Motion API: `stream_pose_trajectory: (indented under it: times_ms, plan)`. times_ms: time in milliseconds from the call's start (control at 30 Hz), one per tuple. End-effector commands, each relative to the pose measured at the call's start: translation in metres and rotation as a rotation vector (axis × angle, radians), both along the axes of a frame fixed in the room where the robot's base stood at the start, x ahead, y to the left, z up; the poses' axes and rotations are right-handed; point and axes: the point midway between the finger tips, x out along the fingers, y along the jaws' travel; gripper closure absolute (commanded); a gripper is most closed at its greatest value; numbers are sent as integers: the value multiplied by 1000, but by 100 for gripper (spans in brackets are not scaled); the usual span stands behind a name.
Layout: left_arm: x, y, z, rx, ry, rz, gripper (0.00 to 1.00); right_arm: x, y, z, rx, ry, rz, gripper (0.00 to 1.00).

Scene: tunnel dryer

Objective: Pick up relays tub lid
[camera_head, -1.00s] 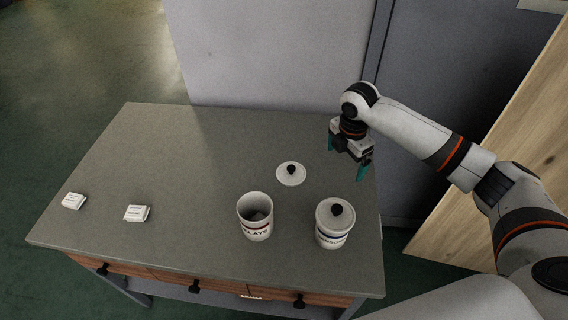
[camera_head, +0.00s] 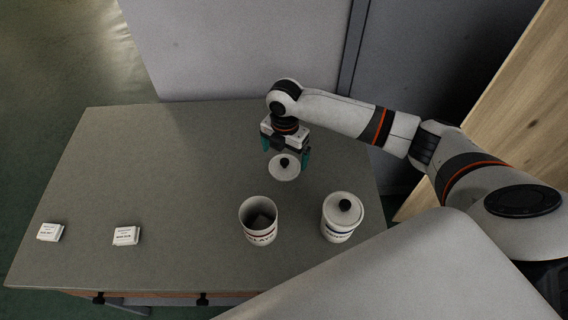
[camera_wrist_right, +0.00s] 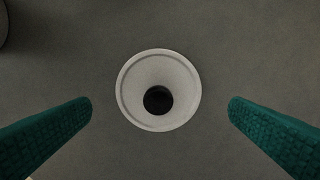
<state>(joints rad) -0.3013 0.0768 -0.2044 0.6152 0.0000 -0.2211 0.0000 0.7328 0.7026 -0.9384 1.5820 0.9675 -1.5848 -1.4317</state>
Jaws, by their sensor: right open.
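The relays tub lid is a white round lid (camera_head: 284,172) with a black knob, lying on the grey table behind the open tub. In the right wrist view the lid (camera_wrist_right: 159,76) is centred between the fingers, with its black knob just below its middle. My right gripper (camera_head: 286,158) is open and empty over the lid, its teal fingers (camera_wrist_right: 160,112) apart on either side and not touching it. The relays tub (camera_head: 258,236) stands open in front of the lid, with something dark inside. My left gripper is not in view.
A second white tub (camera_head: 338,228) with its lid on stands right of the relays tub. Two small white labelled boxes (camera_head: 50,232) (camera_head: 126,236) lie at the table's left. The table's middle left is clear. A wooden board (camera_head: 480,110) stands at the right.

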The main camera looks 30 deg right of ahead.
Motion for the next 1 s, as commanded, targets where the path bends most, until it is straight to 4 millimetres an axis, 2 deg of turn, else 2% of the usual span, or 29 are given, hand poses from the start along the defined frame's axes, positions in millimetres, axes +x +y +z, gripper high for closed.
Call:
stream_pose_trajectory:
  times_ms: [33, 133, 300, 500, 733, 1000]
  plan:
    - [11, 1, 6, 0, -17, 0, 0, -1, 0, -7, 0, 6, -2, 0]
    - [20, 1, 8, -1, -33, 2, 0, -2, 0, -23, -1, 3, -2, 0]
    - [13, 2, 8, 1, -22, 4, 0, -1, 0, -35, 0, 0, 0, 0]
    - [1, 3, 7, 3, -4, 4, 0, -1, 0, -36, 0, 0, 0, 0]
    - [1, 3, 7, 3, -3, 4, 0, -1, 0, -36, -1, -1, -1, 38]
    - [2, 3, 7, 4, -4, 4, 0, -1, 0, -34, 0, -1, -1, 40]
